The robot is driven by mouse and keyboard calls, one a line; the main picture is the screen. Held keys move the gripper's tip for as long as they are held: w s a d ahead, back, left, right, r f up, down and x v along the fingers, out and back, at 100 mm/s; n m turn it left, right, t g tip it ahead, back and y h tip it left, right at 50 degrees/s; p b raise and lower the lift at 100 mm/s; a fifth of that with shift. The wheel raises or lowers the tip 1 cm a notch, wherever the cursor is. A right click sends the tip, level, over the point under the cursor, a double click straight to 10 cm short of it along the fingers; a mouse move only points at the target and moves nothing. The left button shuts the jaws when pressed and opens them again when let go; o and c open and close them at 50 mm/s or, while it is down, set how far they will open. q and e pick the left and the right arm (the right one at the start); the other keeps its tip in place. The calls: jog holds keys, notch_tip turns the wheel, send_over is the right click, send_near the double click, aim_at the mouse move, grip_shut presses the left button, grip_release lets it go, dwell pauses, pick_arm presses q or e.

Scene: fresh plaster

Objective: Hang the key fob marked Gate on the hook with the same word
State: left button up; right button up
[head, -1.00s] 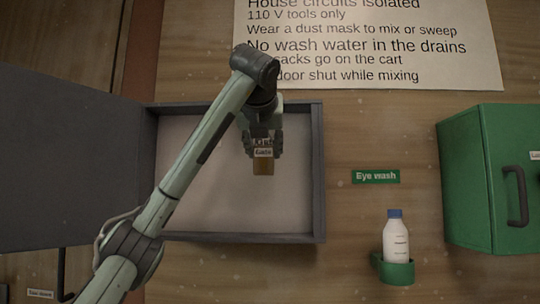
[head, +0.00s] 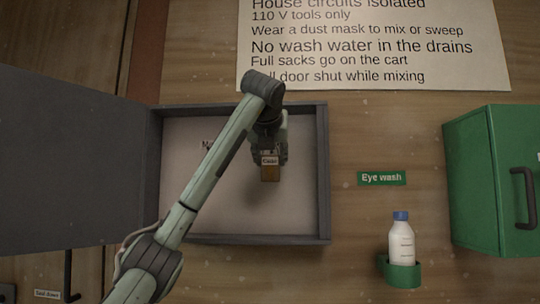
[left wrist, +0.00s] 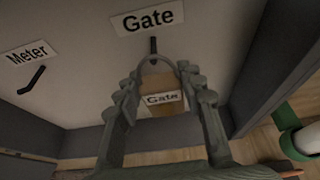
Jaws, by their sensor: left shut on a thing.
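The wooden key fob (head: 270,173) has a white tag reading Gate and also shows in the left wrist view (left wrist: 163,99). My left gripper (head: 270,150) is shut on it inside the open grey key cabinet (head: 324,190). The fob hangs upright, tag facing out. In the left wrist view the dark Gate hook (left wrist: 153,47) sits under its white Gate label (left wrist: 147,18). The top of a ring shape between my fingers lies just below the hook's tip. I cannot tell whether they touch. My right gripper is not in view.
The cabinet door (head: 70,160) stands open left. Right are an eye wash bottle (head: 401,241) in a green holder (head: 400,275) and a green box (head: 490,180).

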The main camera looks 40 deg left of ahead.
pick_arm(q)
jog(key=shift+w+a, duration=0.35)
jog(key=shift+w, duration=0.1)
jog(key=shift+x, duration=0.8)
jog(key=shift+f, duration=0.1)
jog(key=o, duration=1.2)
jog(key=shift+o, duration=0.2)
jog(key=shift+s+d, duration=0.1)
